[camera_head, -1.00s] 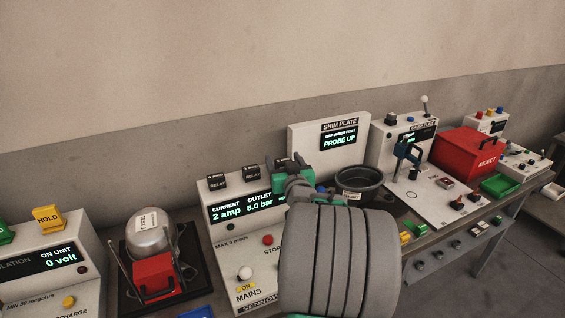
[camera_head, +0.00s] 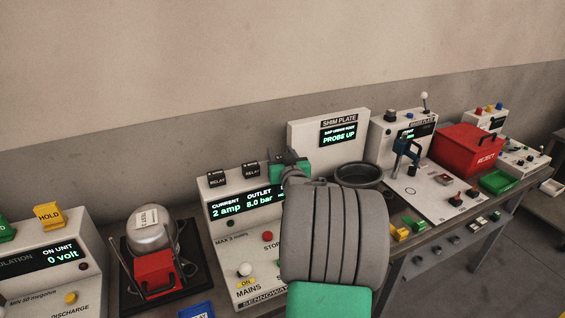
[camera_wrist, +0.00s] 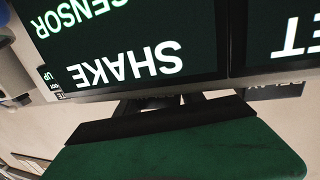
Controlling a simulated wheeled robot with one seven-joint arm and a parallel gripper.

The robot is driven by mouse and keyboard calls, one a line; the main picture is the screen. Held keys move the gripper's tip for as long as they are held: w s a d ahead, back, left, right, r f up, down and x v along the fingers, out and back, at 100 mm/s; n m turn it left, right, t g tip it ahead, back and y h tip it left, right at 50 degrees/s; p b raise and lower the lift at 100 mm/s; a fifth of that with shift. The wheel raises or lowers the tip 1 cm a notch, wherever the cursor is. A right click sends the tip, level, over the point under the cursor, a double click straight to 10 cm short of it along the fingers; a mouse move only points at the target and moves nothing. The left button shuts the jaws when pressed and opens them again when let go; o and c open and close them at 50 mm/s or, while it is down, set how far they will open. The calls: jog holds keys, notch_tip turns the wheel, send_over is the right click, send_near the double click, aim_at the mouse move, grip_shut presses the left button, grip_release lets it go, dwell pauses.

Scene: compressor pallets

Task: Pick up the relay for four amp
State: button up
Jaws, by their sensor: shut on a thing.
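Two black relays with white RELAY labels, a left one (camera_head: 217,179) and a middle one (camera_head: 251,169), stand on top of the white CURRENT/OUTLET unit (camera_head: 210,250). Its display (camera_head: 238,204) reads 2 amp and 8.0 bar. The relays' ratings are too small to read. My gripper (camera_head: 290,163) is at the right end of the unit's top, shut on a third relay that is mostly hidden by the gripper. In the wrist view, my gripper (camera_wrist: 165,104) shows dark fingers, with a green part below.
Dark panels lettered SHAKE (camera_wrist: 125,65) fill the upper wrist view. Right of my arm stand the SHIM PLATE unit (camera_head: 325,117), a dark bowl (camera_head: 362,173) and a red REJECT box (camera_head: 466,143). A silver dome on a red base (camera_head: 155,270) stands left.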

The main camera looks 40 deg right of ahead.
jog(key=shift+c, duration=1.4)
